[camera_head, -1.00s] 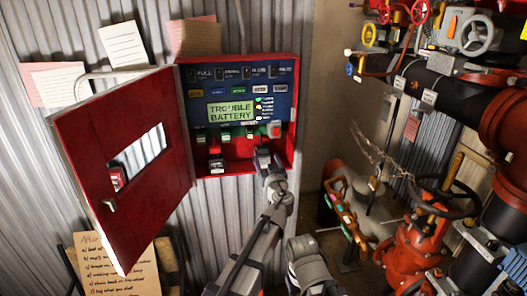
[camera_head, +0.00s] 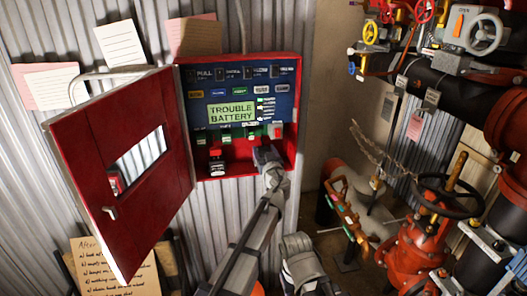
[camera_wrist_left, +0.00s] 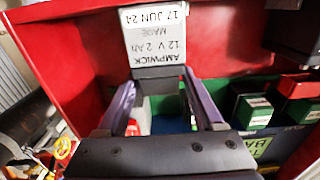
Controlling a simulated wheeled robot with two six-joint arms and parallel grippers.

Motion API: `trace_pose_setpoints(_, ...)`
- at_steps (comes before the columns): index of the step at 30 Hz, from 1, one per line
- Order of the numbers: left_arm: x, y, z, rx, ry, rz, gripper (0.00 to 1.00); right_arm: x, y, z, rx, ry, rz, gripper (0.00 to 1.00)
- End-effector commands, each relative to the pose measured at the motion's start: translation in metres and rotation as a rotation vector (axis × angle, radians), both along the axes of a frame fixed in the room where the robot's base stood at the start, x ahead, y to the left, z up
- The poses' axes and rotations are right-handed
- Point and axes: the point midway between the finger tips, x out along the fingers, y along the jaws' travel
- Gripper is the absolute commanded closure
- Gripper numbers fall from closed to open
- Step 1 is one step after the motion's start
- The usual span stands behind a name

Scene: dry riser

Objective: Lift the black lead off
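The open red panel box (camera_head: 296,140) hangs on the corrugated wall, its display reading TROUBLE BATTERY (camera_head: 231,112). My left gripper (camera_head: 266,154) reaches into its lower right corner. In the left wrist view, turned upside down, the two purple fingers (camera_wrist_left: 160,92) stand apart, with their tips close to a battery (camera_wrist_left: 158,35) whose white label reads AMPWICK 12 V 2 Ah. I cannot tell whether they touch it. A second dark block (camera_head: 217,165) sits at the lower left of the box. I cannot make out the black lead.
The red door (camera_head: 120,215) stands open to the left. Green blocks (camera_wrist_left: 250,105) line the box beside the gripper. Red valves and pipes (camera_head: 415,250) crowd the right side. A handwritten sheet (camera_head: 112,268) stands at the lower left.

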Motion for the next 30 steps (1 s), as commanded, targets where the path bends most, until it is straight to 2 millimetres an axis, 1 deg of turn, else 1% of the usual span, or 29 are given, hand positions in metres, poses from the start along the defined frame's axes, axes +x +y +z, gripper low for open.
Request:
trace_pose_setpoints(1, -0.0001, 0.0, 0.0, 0.0, 0.0, 0.0, 0.39, 0.0001, 0.0, 0.0, 0.0, 0.0, 0.0, 0.5)
trace_pose_setpoints(2, -0.0001, 0.0, 0.0, 0.0, 0.0, 0.0, 0.42, 0.0001, 0.0, 0.0, 0.0, 0.0, 0.0, 0.5)
trace_pose_setpoints(17, -0.0002, -0.0001, 0.0, 0.0, 0.0, 0.0, 0.98, 0.0001, 0.0, 0.0, 0.0, 0.0, 0.0, 0.5)
trace_pose_setpoints(18, -0.0002, -0.0001, 0.0, 0.0, 0.0, 0.0, 1.0, 0.0001, 0.0, 0.0, 0.0, 0.0, 0.0, 0.5)
trace_pose_setpoints(30, -0.0003, -0.0001, 0.0, 0.0, 0.0, 0.0, 1.0, 0.0001, 0.0, 0.0, 0.0, 0.0, 0.0, 0.5)
